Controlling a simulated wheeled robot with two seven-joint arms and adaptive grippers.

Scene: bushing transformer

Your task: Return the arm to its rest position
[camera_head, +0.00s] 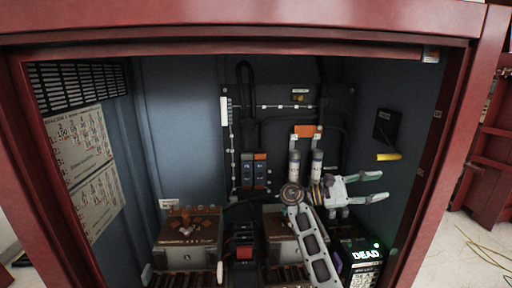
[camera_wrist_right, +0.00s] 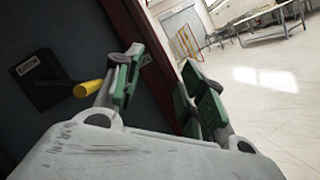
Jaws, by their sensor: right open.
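My right arm (camera_head: 318,248) reaches up from the bottom of the head view into the red-framed cabinet. My right gripper (camera_head: 380,186) points to the right, near the cabinet's right inner wall. It is open, with nothing between its fingers. In the right wrist view, the gripper's green-padded fingers (camera_wrist_right: 163,68) stand apart. A yellow handle (camera_head: 388,157) on a dark plate sits just above the gripper in the head view. In the right wrist view the yellow handle (camera_wrist_right: 88,88) is left of the fingers; I cannot tell whether they touch. My left gripper is not in view.
The red cabinet frame (camera_head: 240,22) surrounds the opening. Two fuse-like cylinders (camera_head: 294,166) stand left of the gripper. A lit "DEAD" display (camera_head: 366,254) stands below it. A brown-topped unit (camera_head: 188,230) is at lower left. Open floor (camera_wrist_right: 265,100) lies outside the cabinet.

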